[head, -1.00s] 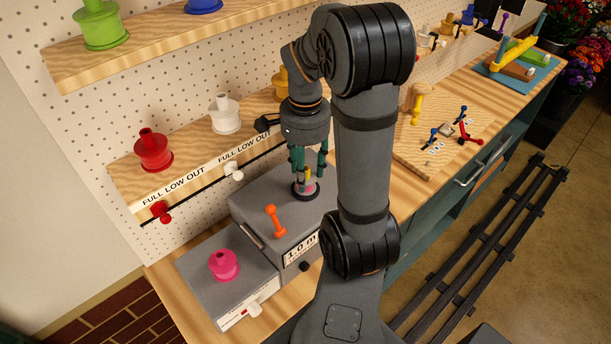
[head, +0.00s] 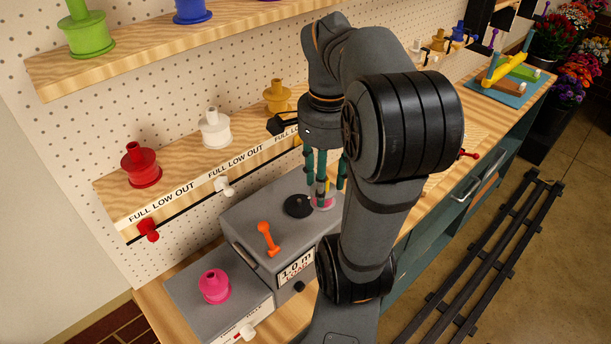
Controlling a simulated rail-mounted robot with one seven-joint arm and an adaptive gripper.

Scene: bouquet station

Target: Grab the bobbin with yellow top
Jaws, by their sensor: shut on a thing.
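My gripper (head: 325,185) points down above the grey box and its green fingers are shut on a small bobbin (head: 323,202). The bobbin's pink and pale lower part shows between and below the fingers, with a bit of yellow above it. The fingers hide most of it. It is to the right of a round black disc (head: 297,206) on the box top, which is bare. I cannot tell how high the bobbin is above the box.
A pink spool (head: 215,286) sits on a lower grey box in front. Red (head: 141,166), white (head: 214,129) and yellow (head: 277,97) spools stand on the shelf behind. My arm hides much of the bench.

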